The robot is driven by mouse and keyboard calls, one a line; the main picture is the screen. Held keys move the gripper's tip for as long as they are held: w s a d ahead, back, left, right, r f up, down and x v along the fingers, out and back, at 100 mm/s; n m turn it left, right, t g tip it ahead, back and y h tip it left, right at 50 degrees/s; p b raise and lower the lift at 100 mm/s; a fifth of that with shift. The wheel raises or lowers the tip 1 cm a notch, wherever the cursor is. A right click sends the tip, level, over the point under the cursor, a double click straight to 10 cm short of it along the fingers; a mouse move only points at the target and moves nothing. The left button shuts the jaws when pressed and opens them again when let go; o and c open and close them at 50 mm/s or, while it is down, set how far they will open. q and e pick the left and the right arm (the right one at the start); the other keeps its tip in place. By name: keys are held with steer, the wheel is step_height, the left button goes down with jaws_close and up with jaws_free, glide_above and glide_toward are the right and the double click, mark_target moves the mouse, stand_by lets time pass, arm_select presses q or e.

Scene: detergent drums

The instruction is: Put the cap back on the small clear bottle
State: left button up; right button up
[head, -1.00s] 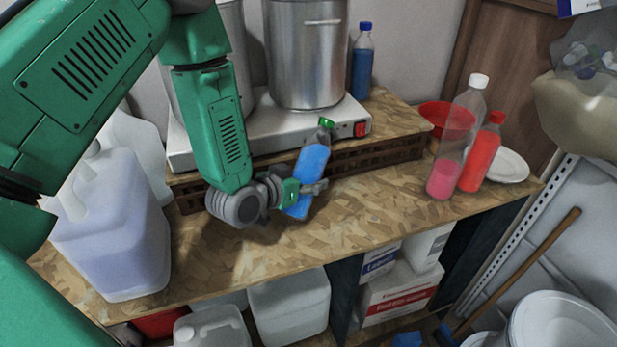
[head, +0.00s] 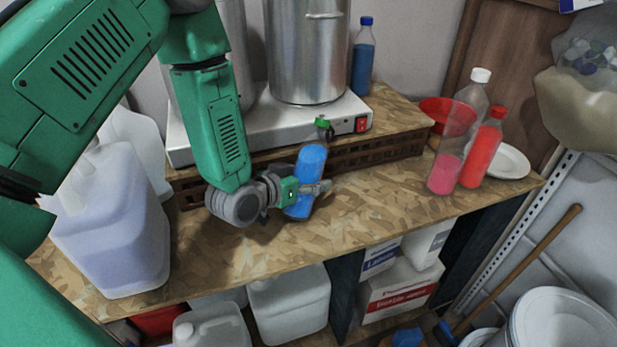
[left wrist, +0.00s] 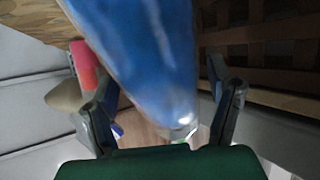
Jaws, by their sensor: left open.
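A small clear bottle (head: 309,165) with blue liquid stands on the worktop in front of the crate, its neck up. A green cap (head: 323,122) sits at the top of its neck; whether it is seated or only resting there I cannot tell. My left gripper (head: 306,192) is open around the bottle's lower body. The right gripper is not in view.
A steel pot (head: 308,60) stands on a hot plate (head: 265,125) behind. A large jug (head: 110,225) is at the left. A tall pink-filled bottle (head: 447,165), a red bottle (head: 481,155) and a white plate (head: 512,163) are at the right. The worktop (head: 390,210) between is clear.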

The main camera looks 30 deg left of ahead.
mark_target(298, 176)
arm_select(q)
steer(key=shift+a+r, duration=0.15)
steer(key=shift+r, duration=0.15)
steer(key=shift+a+r+p, duration=0.1)
steer(key=shift+r+p, duration=0.35)
steer(key=shift+p, duration=0.2)
steer(key=v, duration=0.2)
steer(key=b+v, duration=0.1)
steer(key=v, duration=0.2)
steer(key=b+v, duration=0.1)
steer(key=v, duration=0.2)
steer(key=shift+s+f, duration=0.15)
steer(key=shift+f, duration=0.15)
steer(key=p+v, duration=0.3)
steer(key=shift+s+a+r, duration=0.1)
steer(key=shift+s+r, duration=0.1)
steer(key=shift+s, duration=0.1)
